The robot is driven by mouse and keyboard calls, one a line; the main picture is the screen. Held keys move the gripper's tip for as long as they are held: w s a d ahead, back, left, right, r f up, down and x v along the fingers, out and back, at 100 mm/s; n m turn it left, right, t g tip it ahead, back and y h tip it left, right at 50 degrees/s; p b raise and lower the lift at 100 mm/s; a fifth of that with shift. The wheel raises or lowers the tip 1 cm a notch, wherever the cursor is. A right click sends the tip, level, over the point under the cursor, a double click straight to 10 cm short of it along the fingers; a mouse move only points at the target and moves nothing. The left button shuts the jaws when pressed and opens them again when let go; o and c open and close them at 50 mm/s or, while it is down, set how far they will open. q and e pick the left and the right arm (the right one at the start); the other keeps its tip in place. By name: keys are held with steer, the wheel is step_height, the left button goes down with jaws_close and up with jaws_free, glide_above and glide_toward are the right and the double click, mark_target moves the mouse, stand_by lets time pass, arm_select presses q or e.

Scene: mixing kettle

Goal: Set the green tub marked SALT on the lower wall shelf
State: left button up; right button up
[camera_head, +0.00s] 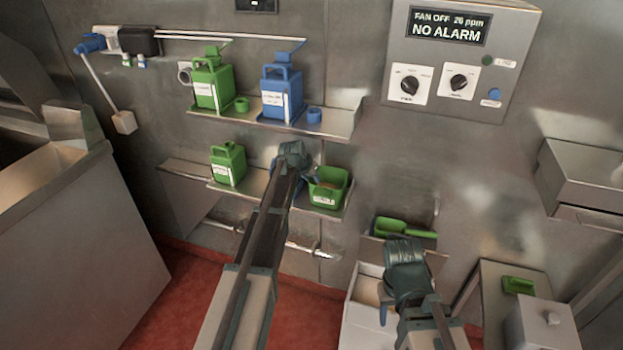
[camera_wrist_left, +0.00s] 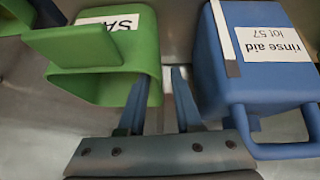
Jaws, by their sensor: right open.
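My left gripper (camera_head: 292,160) is just left of the tub. In the left wrist view its two fingers (camera_wrist_left: 160,105) are apart near the tub's side wall, with a gap beside the right finger. I cannot tell whether the left finger touches the tub. My right gripper (camera_head: 384,305) is open and empty above a white bin.
A blue "rinse aid" jug (camera_wrist_left: 265,65) stands close beside the left fingers. A green jug (camera_head: 228,165) is on the lower shelf's left. The upper shelf (camera_head: 340,120) overhangs with green and blue jugs. A green scoop (camera_head: 405,228) lies above the white bin (camera_head: 365,325).

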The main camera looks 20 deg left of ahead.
arm_select(q)
steer(key=shift+r, duration=0.1)
steer(key=shift+s+r+p, duration=0.15)
steer(key=shift+r+p, duration=0.25)
steer(key=shift+p, duration=0.1)
steer(key=d+p+v, duration=0.1)
steer(key=p+v, duration=0.8)
steer(key=v, duration=0.2)
steer(key=s+d+f+m+g, duration=0.2)
steer(key=s+d+f+g, duration=0.15)
steer(key=s+d, duration=1.15)
steer(key=s+d+m+g+y, duration=0.1)
steer(key=s+d+g, duration=0.1)
steer(key=s, duration=0.7)
steer(key=s+d+g+y, duration=0.1)
steer(key=s+d+g, duration=0.1)
steer(key=s, duration=0.7)
steer(key=shift+s+d+m, duration=0.25)
steer(key=shift+d+m, duration=0.15)
steer(key=shift+d, duration=0.2)
steer(key=shift+f, duration=0.1)
